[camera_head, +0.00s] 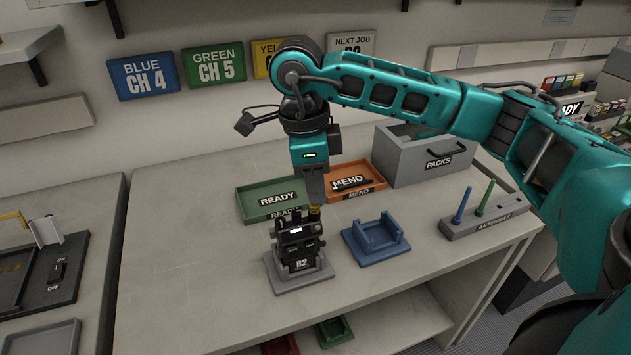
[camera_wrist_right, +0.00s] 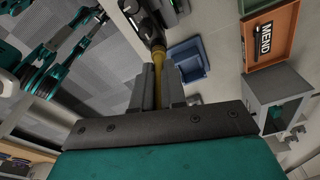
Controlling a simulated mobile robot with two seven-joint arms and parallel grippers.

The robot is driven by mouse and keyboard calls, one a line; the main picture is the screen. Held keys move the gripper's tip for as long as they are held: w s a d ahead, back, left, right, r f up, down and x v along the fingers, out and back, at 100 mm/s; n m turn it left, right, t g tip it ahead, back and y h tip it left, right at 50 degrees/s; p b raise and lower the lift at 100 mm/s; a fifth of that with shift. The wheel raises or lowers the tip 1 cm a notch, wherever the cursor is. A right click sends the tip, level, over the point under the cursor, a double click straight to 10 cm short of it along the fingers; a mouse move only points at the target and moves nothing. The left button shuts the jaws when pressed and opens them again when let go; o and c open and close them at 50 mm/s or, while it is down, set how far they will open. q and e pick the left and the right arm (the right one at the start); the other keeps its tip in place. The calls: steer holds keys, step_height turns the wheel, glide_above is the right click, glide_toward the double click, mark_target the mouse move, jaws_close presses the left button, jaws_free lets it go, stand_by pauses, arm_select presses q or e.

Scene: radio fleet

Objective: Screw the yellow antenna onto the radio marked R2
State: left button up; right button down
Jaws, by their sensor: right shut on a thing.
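The radio marked R2 (camera_head: 300,248) is a black handset standing upright on a grey stand (camera_head: 302,281). My right gripper (camera_head: 315,197) points down over the radio's top right side. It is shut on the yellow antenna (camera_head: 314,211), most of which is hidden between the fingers. In the right wrist view the yellow antenna (camera_wrist_right: 158,58) runs from between the gripper fingers (camera_wrist_right: 159,85) to the top of the radio (camera_wrist_right: 144,22). Its lower end meets or nearly meets the radio; I cannot tell whether it is threaded in. My left gripper is not in view.
A blue cradle (camera_head: 376,239) stands empty to the right. A green READY tray (camera_head: 244,206) and an orange MEND tray (camera_head: 375,176) lie behind. A grey PACKS box (camera_head: 400,165) and an antenna rack (camera_head: 490,220) with blue and green antennas stand right. The table's left part is clear.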

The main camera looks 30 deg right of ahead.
steer(key=shift+m, duration=0.7)
steer(key=c, duration=1.1)
jaws_free()
